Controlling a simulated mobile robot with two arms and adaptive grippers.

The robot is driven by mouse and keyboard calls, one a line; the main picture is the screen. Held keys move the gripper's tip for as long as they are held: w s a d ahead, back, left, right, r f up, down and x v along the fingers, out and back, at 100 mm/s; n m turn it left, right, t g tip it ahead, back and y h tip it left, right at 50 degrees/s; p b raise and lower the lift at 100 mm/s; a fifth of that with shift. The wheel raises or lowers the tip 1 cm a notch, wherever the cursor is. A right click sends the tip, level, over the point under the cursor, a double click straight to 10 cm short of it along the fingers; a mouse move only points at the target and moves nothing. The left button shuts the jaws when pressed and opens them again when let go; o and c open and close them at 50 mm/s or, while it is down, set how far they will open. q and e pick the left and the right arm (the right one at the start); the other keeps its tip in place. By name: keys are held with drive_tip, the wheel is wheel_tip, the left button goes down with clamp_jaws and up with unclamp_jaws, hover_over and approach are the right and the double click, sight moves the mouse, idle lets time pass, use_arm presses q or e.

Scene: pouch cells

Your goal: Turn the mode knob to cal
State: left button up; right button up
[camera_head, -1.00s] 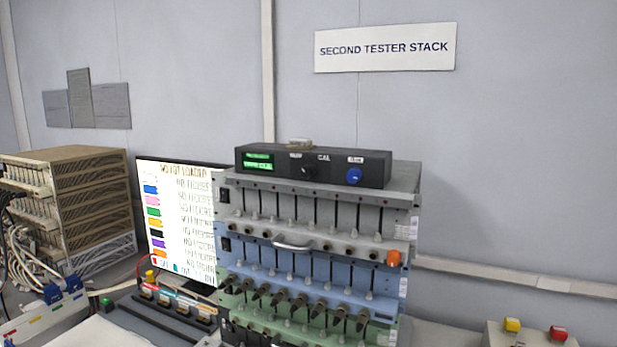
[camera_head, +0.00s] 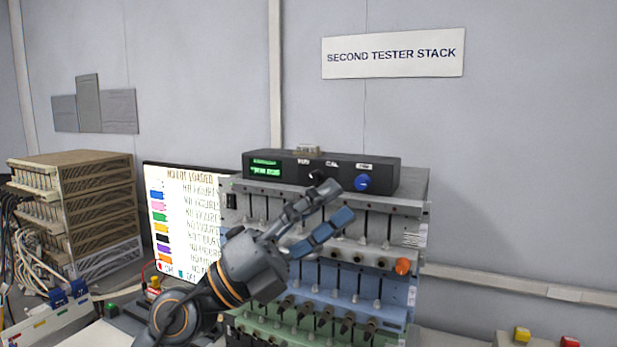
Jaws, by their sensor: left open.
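The mode knob (camera_head: 315,177) is a small black knob on the front of the black box (camera_head: 400,178) on top of the tester stack. A "CAL" label shows just to its upper right, with another, blurred label to its upper left. Which way the knob points is too small to tell. My left gripper (camera_head: 338,203) has its fingers apart and empty, in front of the stack's top grey module. Its upper fingertip appears just below the knob, with no clear contact. My right gripper is not in view.
A blue knob (camera_head: 362,182) sits right of the mode knob on the same box. An orange knob (camera_head: 402,266) is lower right on the stack. A lit monitor (camera_head: 180,215) stands to the left, with a beige rack (camera_head: 95,190) beyond it.

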use_arm(q)
drive_tip(key=d+m+g+y, duration=0.3)
drive_tip(key=m+y, duration=0.1)
drive_tip(key=m, duration=0.1)
drive_tip(key=n+t+y, duration=0.4)
drive_tip(key=t+y, duration=0.3)
drive_tip(key=y, duration=0.6)
approach(312, 178)
drive_tip(key=p+x, duration=0.4)
drive_tip(key=x, duration=0.3)
drive_tip(key=shift+w+d, duration=0.15)
drive_tip(key=shift+w, duration=0.05)
drive_tip(key=shift+w+d+f, duration=0.15)
drive_tip(key=shift+w+f, duration=0.1)
drive_tip(key=shift+w, duration=0.1)
clamp_jaws()
